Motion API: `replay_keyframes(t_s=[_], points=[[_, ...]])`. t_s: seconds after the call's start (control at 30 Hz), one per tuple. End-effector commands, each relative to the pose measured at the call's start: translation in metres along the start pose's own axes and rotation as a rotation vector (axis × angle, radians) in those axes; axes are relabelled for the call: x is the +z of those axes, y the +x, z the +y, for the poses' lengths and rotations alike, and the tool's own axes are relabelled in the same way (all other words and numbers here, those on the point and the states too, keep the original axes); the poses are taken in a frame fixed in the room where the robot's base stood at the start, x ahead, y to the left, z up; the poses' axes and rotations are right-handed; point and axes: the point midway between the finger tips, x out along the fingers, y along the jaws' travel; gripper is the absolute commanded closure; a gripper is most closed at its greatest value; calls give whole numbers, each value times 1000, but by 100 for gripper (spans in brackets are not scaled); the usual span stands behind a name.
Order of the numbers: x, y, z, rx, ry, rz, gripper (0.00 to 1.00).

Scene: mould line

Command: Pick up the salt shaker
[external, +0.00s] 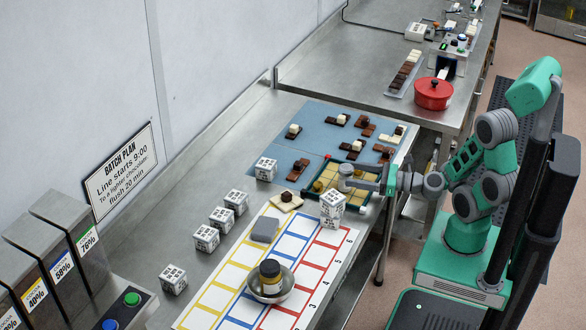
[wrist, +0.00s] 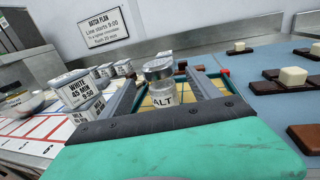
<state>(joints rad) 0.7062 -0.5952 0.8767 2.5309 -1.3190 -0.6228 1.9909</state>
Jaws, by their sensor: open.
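The salt shaker (wrist: 161,92) is a small clear jar with a grey metal lid and a white label whose visible letters read "ALT". In the wrist view it is upright between the two grey fingers of my gripper (wrist: 167,80), with a gap on each side. My gripper is open and around it. In the external view the shaker (external: 346,171) shows as a small pale shape at the end of my gripper (external: 352,181), over the green-edged tray (external: 366,205) with yellow compartments. Its base is hard to make out there.
A white labelled block (external: 332,209) stands close beside the tray, with several similar blocks along the table. A blue mat (external: 318,116) with chocolate pieces lies behind. A steel bowl (external: 284,289) holding a dark-lidded jar sits on the coloured grid. A red pot (external: 433,95) is farther back.

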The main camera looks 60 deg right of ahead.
Motion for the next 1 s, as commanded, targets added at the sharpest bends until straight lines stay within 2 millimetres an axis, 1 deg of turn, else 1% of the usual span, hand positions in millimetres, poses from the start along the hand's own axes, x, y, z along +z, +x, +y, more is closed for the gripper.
replay_keyframes(t_s=[0.03, 0.23, 0.4, 0.5, 0.73, 1.0], points=[[0, 6, 2, 8, -3, 0, 29], [2, 24, 2, 7, -5, -1, 29], [3, 52, 3, 9, -7, 0, 29], [2, 64, 2, 6, -7, -1, 29], [1, 66, 1, 2, -8, -3, 29], [1, 66, 1, 2, -8, -3, 51]])
